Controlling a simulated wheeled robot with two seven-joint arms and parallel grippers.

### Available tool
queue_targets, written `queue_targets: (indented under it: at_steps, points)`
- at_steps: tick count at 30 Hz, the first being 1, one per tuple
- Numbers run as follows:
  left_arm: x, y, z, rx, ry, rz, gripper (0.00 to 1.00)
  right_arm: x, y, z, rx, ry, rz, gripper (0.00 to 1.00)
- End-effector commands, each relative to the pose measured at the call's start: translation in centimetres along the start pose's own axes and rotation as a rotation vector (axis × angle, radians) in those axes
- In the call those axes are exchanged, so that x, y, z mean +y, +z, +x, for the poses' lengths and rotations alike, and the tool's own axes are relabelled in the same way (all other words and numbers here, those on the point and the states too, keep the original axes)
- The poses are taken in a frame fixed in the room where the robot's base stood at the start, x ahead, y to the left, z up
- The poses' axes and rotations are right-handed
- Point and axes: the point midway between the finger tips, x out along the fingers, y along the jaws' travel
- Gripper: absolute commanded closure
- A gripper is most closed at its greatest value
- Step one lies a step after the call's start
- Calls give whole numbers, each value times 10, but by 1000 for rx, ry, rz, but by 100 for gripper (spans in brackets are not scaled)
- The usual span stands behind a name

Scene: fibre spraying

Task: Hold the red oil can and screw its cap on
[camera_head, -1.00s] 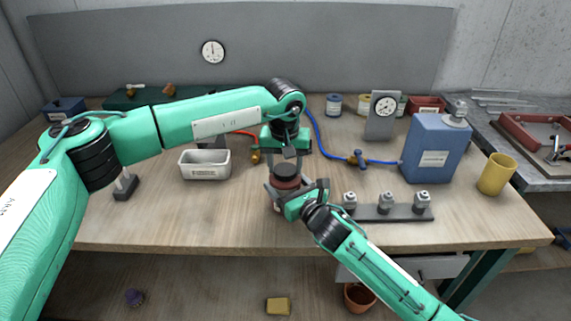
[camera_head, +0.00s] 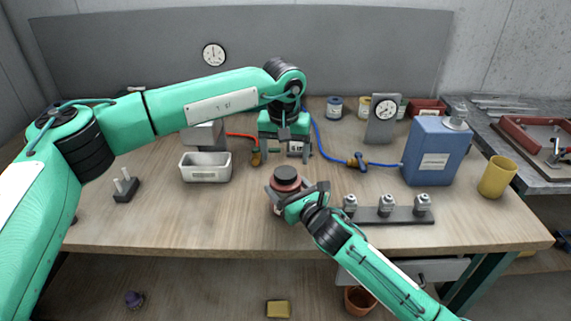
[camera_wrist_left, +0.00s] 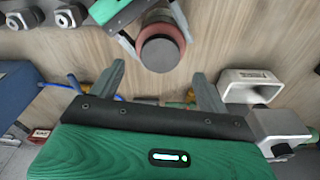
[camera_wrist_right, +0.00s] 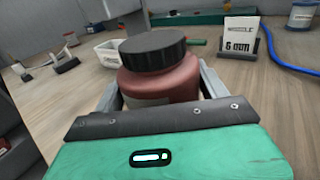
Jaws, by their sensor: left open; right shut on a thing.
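The red oil can (camera_head: 286,183) stands near the middle of the table, with its black cap (camera_head: 285,173) sitting on top. In the right wrist view the can (camera_wrist_right: 160,78) is upright between my fingers and the cap (camera_wrist_right: 153,45) looks level. My right gripper (camera_head: 285,198) is shut around the can's body. My left gripper (camera_head: 287,146) is open and empty, behind and above the can. In the left wrist view the cap (camera_wrist_left: 160,54) shows beyond the open fingertips, apart from them.
A rack with several small grey pieces (camera_head: 387,212) is right of the can. A white bin (camera_head: 205,167) stands left. A blue canister (camera_head: 434,150), a yellow cup (camera_head: 497,176) and a gauge stand (camera_head: 382,120) are at the right. A blue hose (camera_head: 328,142) runs behind.

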Motion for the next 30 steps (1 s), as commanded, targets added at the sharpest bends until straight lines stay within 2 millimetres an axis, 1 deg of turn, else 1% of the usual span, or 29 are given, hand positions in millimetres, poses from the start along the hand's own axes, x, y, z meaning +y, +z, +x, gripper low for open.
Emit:
queue_targets:
  at_steps: [1, 3, 9, 12, 15, 22, 23, 24, 26, 27, 30]
  points:
    - [0, -1, -13, 4, 0, 0, 22, 0, -1, 0, 2, -1, 0, 89]
    - [0, -1, -28, 4, 0, 0, 22, 0, -1, 0, 2, -1, 0, 89]
    - [0, -1, -59, 3, 0, 0, 22, 0, -1, 0, 2, -1, 0, 89]
    - [0, 0, -67, 1, 0, 0, 22, 0, -1, 0, 2, -1, 0, 89]
    - [0, 0, -70, 1, 0, 0, 22, 0, -1, 0, 2, -1, 0, 89]
    - [0, 0, -70, 1, 0, 0, 22, 0, -1, 0, 1, -1, 0, 89]
    - [0, 0, -70, 1, 0, 0, 22, 0, -1, 0, 1, -1, 0, 24]
    - [0, 0, -70, 1, 0, 0, 22, 0, -1, 0, 1, -1, 0, 16]
    - [0, 0, -70, 1, 0, 0, 22, 0, -1, 0, 1, -1, 0, 4]
    - [0, 0, -70, 1, 0, 0, 22, 0, 0, 0, 1, -1, 0, 0]
    - [0, 0, -70, 1, 0, 0, 22, 0, 0, 0, 1, -1, 0, 0]
